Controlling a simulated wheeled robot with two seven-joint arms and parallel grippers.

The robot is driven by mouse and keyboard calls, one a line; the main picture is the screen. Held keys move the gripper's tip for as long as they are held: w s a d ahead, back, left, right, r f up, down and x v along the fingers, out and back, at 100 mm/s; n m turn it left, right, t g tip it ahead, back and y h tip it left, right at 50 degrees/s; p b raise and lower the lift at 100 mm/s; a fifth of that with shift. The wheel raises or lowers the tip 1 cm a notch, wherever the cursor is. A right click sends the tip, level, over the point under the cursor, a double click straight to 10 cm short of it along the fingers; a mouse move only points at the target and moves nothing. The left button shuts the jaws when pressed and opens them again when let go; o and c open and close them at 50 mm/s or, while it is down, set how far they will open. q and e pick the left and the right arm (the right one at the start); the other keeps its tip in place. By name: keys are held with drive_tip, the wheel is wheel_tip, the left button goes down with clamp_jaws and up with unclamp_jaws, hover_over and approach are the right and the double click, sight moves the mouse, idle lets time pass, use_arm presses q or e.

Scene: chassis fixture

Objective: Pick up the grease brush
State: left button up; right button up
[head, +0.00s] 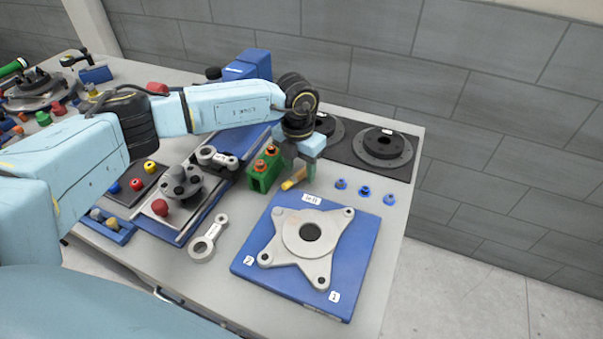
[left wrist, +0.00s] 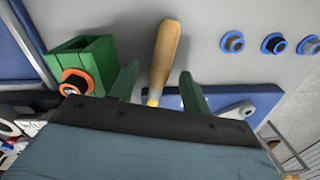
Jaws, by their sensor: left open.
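The grease brush (head: 293,181) shows in the head view as a small tan and yellow handle beside the green block. In the left wrist view its wooden handle (left wrist: 166,50) lies between the two green fingers, pointing away from the palm. Its lower end, near the yellow part, is hidden behind the gripper body. My left gripper (head: 303,178) is over the brush and open, with a finger on each side and a gap to the handle. It also shows in the left wrist view (left wrist: 158,88). My right gripper is not in view.
A green holder (head: 262,178) with orange-topped parts stands just left of the brush. Several blue-ringed nuts (head: 364,191) lie to the right. A blue plate (head: 350,275) with a grey star-shaped casting (head: 284,237) is in front. Black discs (head: 384,146) lie behind.

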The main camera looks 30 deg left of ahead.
use_arm(q)
drive_tip(key=shift+f, duration=0.95)
drive_tip(key=shift+c, duration=0.2)
clamp_jaws()
drive_tip(key=shift+r, duration=0.1)
